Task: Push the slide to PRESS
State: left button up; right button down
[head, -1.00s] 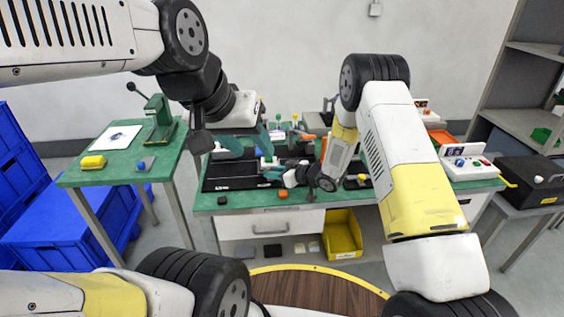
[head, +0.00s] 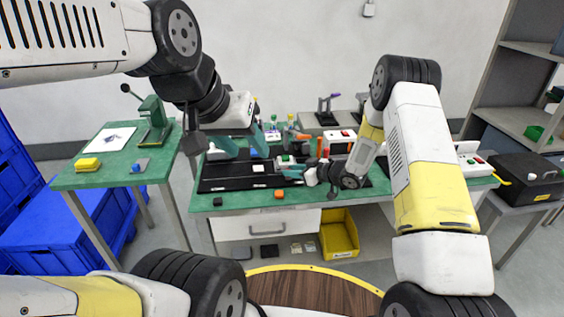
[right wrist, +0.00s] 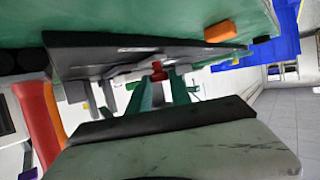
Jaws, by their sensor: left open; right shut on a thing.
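The slide (head: 285,160), a small green-and-white carriage, is on the long black fixture (head: 213,184) on the green bench. A white label (head: 260,168) shows on the fixture left of the carriage. My right gripper (head: 300,173) is low over the fixture, beside the carriage. In the right wrist view its green fingers (right wrist: 163,92) are shut around a small red knob (right wrist: 157,70); the contact is partly hidden. My left gripper (head: 240,147) is open and empty above the left part of the fixture. I cannot read the PRESS marking.
An orange block (head: 280,195) and a small dark block (head: 217,202) lie near the bench's front edge. A white box with red buttons (head: 338,143) stands behind my right arm. A side table (head: 105,170) with a green press (head: 152,120) is at left. A yellow bin (head: 340,235) sits below.

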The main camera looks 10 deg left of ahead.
jog(key=d, duration=0.2)
jog(key=w+d, duration=0.1)
jog(key=d, duration=0.1)
jog(key=shift+w+d, duration=0.2)
jog(key=shift+d, duration=0.1)
jog(key=c, duration=1.2)
grip_release()
jog(key=shift+d, duration=0.15)
jog(key=shift+c, duration=0.2)
jog(key=v, duration=0.7)
jog(key=shift+s+d+r, duration=0.15)
jog(key=shift+s+d, duration=0.05)
jog(key=shift+d, duration=0.05)
jog(key=shift+d, duration=0.1)
